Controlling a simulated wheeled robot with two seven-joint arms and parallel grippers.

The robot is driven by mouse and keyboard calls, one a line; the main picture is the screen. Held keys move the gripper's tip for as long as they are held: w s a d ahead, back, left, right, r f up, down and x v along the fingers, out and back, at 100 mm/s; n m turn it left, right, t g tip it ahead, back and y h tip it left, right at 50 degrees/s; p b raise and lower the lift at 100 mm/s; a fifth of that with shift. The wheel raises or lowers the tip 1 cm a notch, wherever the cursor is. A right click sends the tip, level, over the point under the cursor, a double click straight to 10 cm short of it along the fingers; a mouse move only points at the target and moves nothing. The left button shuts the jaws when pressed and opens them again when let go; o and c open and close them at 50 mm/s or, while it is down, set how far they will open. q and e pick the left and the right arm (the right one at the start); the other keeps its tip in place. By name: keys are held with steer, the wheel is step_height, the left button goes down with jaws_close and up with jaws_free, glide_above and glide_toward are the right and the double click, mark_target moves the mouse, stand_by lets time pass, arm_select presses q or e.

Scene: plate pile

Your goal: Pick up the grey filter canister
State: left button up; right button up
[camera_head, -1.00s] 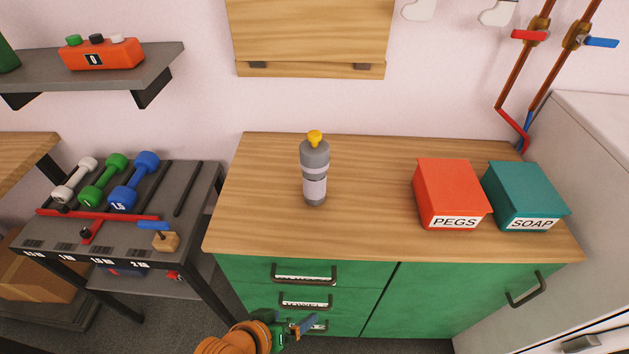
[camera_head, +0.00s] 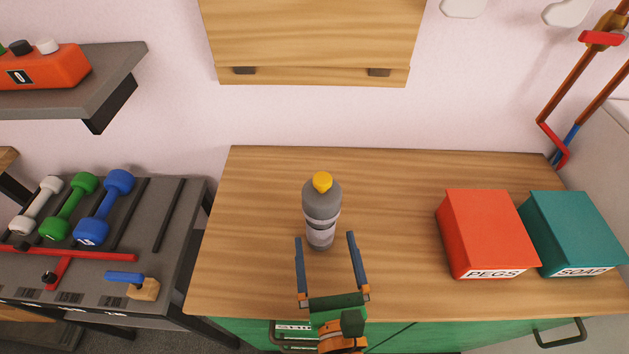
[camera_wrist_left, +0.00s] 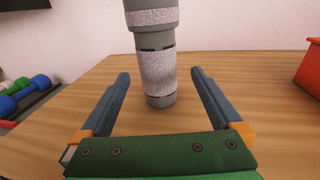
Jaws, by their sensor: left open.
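The grey filter canister (camera_head: 321,204) stands upright on the wooden counter top (camera_head: 250,275). It has a yellow knob on top and pale bands round its body. My left gripper (camera_head: 325,241) is open just in front of it, with its two blue-grey fingers pointing at the canister. In the left wrist view the canister (camera_wrist_left: 158,75) stands beyond the fingertips, centred between them, and its top is cut off. The open left gripper (camera_wrist_left: 160,74) holds nothing. My right gripper is not in view.
A red PEGS box (camera_head: 487,230) and a teal SOAP box (camera_head: 572,230) stand on the counter's right. A dumbbell rack (camera_head: 150,255) stands left of the counter. A wooden wall panel (camera_head: 310,40) hangs behind. The counter around the canister is clear.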

mark_target(324, 231)
arm_select(q)
steer(key=shift+w+a+r+p, duration=0.1)
steer(key=shift+w+r+p, duration=0.25)
steer(key=r+p, duration=0.1)
steer(key=w+r+p, duration=0.1)
steer(key=shift+a+p, duration=0.15)
steer(key=shift+p, duration=0.15)
steer(key=w, duration=0.1)
steer(key=w+f, duration=0.1)
steer(key=w, duration=0.1)
steer(key=shift+w+a+f, duration=0.1)
steer(key=shift+a+f, duration=0.05)
steer(key=shift+a, duration=0.2)
steer(key=shift+w, duration=0.1)
steer(key=shift+s+d, duration=0.1)
steer(key=shift+s, duration=0.2)
steer(key=c, duration=0.9)
steer(key=shift+w, duration=0.1)
jaws_close()
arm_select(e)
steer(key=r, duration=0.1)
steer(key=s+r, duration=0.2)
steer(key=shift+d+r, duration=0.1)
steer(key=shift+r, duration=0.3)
